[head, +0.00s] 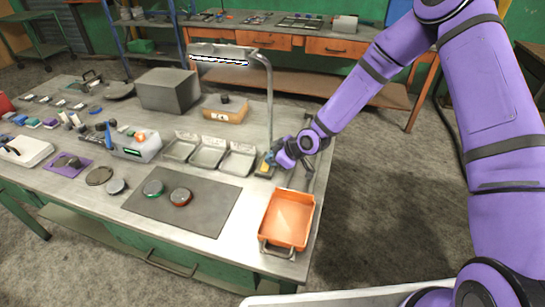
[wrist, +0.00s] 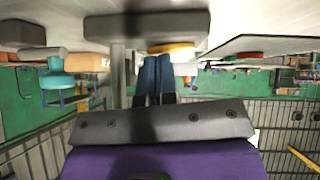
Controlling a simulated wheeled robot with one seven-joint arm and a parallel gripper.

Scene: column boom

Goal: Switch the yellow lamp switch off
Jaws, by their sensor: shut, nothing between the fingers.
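The bench lamp has a tall grey post (head: 269,105) and a long head (head: 222,55) whose underside strip looks bright. A small yellow part (head: 264,168), seemingly the lamp switch, sits at the post's foot, partly covered by my gripper (head: 270,158). In the wrist view, a yellow round part (wrist: 172,48) shows just beyond the tips of my gripper (wrist: 155,57), beside a dark grey block (wrist: 147,27). My blue fingers are together with nothing between them. I cannot tell whether they touch the yellow part, and its on or off position is not readable.
An orange tray (head: 288,219) stands at the bench's near right corner. Metal trays (head: 208,157) lie left of the lamp foot. A dark mat (head: 218,205) holds a green and a red round item. A tan box (head: 225,112) stands behind the metal trays.

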